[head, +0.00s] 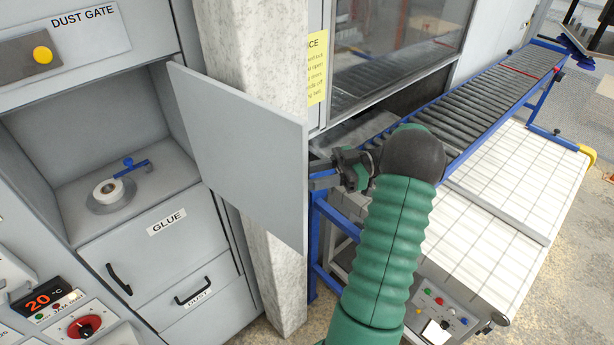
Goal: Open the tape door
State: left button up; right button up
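The tape door (240,150) is a flat grey panel. It stands swung out to the right from a cabinet compartment (70,140), whose inside is exposed. A white tape roll (108,190) sits on a round base on the compartment's floor, next to a small blue part (130,166). My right gripper (322,175), on the green-sleeved arm, is at the door's right edge. Its fingertips are partly hidden there, so I cannot tell whether they touch the door or how far apart they are. My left gripper is not in view.
A concrete pillar (225,30) stands behind the door. A roller conveyor (480,100) with blue rails runs to the back right above a white gridded surface (520,190). GLUE (165,240) and DUST (195,300) fronts with black handles lie below the compartment.

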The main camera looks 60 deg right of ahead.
jog(key=v, duration=1.2)
jog(key=shift+d, duration=0.2)
jog(key=shift+a, duration=0.15)
jog(key=shift+f, duration=0.1)
